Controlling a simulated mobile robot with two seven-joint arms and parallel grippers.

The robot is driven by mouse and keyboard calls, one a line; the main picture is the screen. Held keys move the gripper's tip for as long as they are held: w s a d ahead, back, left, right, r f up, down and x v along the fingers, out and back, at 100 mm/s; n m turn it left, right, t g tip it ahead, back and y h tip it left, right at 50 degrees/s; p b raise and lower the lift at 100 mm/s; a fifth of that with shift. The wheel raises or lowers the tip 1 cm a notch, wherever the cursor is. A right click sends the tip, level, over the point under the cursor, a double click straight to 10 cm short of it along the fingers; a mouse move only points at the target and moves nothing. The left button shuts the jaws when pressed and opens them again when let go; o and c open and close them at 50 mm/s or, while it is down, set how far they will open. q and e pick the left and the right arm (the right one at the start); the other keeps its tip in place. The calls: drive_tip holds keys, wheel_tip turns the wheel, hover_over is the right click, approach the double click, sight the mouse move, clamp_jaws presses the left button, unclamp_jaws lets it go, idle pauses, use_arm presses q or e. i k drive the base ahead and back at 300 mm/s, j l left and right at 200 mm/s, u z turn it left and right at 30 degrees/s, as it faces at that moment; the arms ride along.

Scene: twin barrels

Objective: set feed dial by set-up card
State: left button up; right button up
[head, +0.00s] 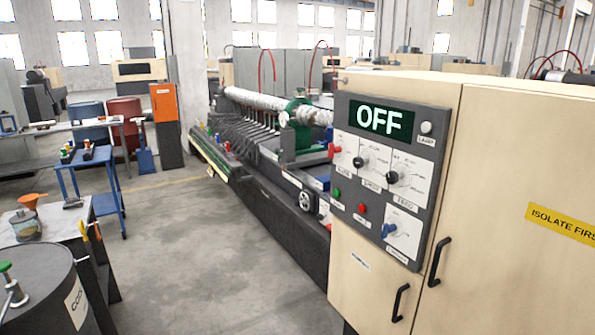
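The feed dial (399,178) is a round black knob with a light pointer on a white plate, at the right of the grey control panel (428,160). Its scale marks are too small to read. A similar black speed knob (359,162) sits to its left. The panel's green display (382,121) reads OFF. A red knob (334,150) is at the panel's left, and a blue knob (389,230) is below the feed dial. I cannot make out a set-up card. Neither gripper is in view.
The cream cabinet (500,210) carries black handles (440,262) that stick out. A long machine bed (262,190) runs back from it. A dark drum (45,292) and a small bench (55,225) stand at the left. The grey floor (190,250) between is clear.

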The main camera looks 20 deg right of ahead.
sight(392, 177)
drive_tip(key=z, duration=1.2)
